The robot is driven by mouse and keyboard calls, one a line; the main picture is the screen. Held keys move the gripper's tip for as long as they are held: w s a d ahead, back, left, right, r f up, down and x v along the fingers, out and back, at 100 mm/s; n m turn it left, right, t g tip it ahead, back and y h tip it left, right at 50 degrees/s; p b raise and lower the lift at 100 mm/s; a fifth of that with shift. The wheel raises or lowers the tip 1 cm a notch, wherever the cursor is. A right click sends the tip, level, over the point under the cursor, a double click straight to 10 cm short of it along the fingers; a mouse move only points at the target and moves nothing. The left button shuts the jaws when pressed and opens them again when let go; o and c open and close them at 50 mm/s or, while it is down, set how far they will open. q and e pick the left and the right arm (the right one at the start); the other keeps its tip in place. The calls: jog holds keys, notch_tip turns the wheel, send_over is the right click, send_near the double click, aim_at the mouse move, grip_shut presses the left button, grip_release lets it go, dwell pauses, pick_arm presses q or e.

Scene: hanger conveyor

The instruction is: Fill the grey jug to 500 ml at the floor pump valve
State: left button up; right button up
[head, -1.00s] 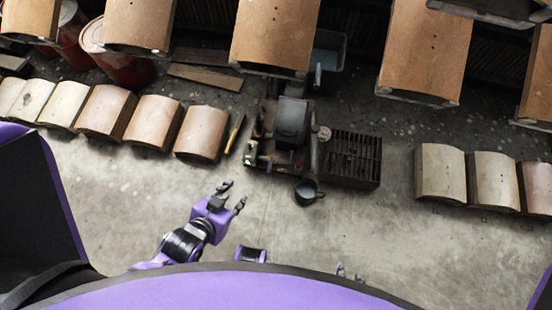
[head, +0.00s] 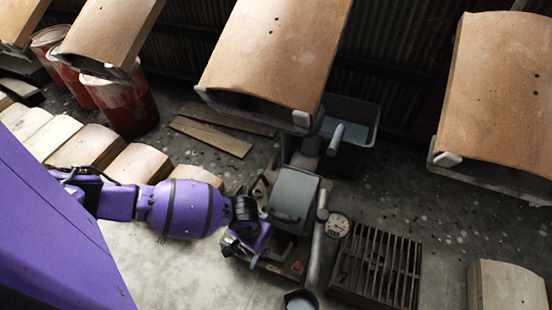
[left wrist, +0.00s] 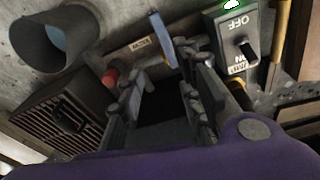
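The dark grey jug (head: 300,301) stands on the floor beside the pump, cut off by the bottom edge of the head view. A grey round vessel, probably this jug, shows its bluish inside in the left wrist view (left wrist: 38,48). The pump (head: 292,192) has a grey housing and a pipe. My left gripper (head: 243,246) is at the pump's near left side. In the left wrist view (left wrist: 162,75) its fingers are apart, with a blue lever (left wrist: 162,38) just beyond the tips; I see no grip on it. My right gripper is out of view.
A switch box (left wrist: 238,45) marked OFF and ON has a lit green lamp. A red knob (left wrist: 110,77) is beside the fingers. A round gauge (head: 338,225) and a slatted grate (head: 378,265) are right of the pump. Large tan panels (head: 275,55) hang overhead.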

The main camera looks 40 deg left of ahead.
aim_at(254, 263)
pick_arm(q)
jog(key=shift+s+a+n+g, duration=0.1)
jog(key=shift+s+n+g, duration=0.4)
jog(key=shift+s+n, duration=0.35)
jog(key=shift+s+r+n, duration=0.1)
jog(key=shift+s+n, duration=0.15)
jog(key=shift+s, duration=0.15)
jog(key=shift+s+a, duration=0.15)
notch_tip(254, 263, down, 8)
jog(key=b, duration=0.4)
jog(key=shift+r, duration=0.1)
grip_shut()
